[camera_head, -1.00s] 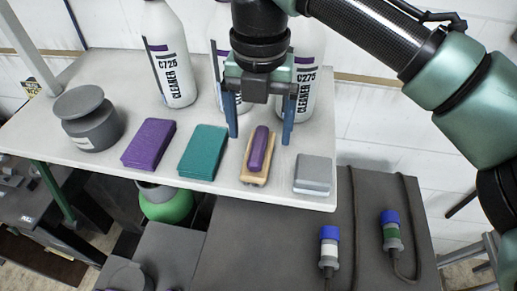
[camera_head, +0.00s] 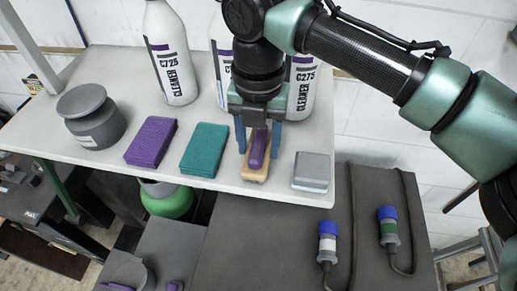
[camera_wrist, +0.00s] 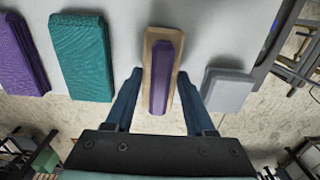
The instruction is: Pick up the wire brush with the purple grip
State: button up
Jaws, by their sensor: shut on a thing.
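The wire brush (camera_head: 257,155) has a wooden body with a purple grip on top. It sits near the front edge of the white table, and it also shows in the wrist view (camera_wrist: 161,75). My gripper (camera_head: 258,143) is down at the brush, with one blue finger on each side of it. The jaws are shut on the brush. In the wrist view the fingers (camera_wrist: 157,95) flank the brush's near part. The bristles are hidden under the body. I cannot tell whether the brush is clear of the table.
A grey block (camera_head: 311,171) lies close to the right of the brush. A teal sponge (camera_head: 204,150) and a purple sponge (camera_head: 151,141) lie to the left, with a grey jar (camera_head: 93,116) beyond. Cleaner bottles (camera_head: 171,55) stand behind. The table (camera_head: 225,183) ends just in front.

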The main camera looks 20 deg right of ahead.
aim_at(258, 142)
grip_shut()
jog(key=shift+r, duration=0.1)
notch_tip(258, 142, up, 10)
jog(key=shift+f+b, duration=0.1)
jog(key=shift+b, duration=0.85)
jog(key=o, duration=0.5)
grip_release()
jog(key=c, duration=0.4)
jog(key=shift+c, duration=0.4)
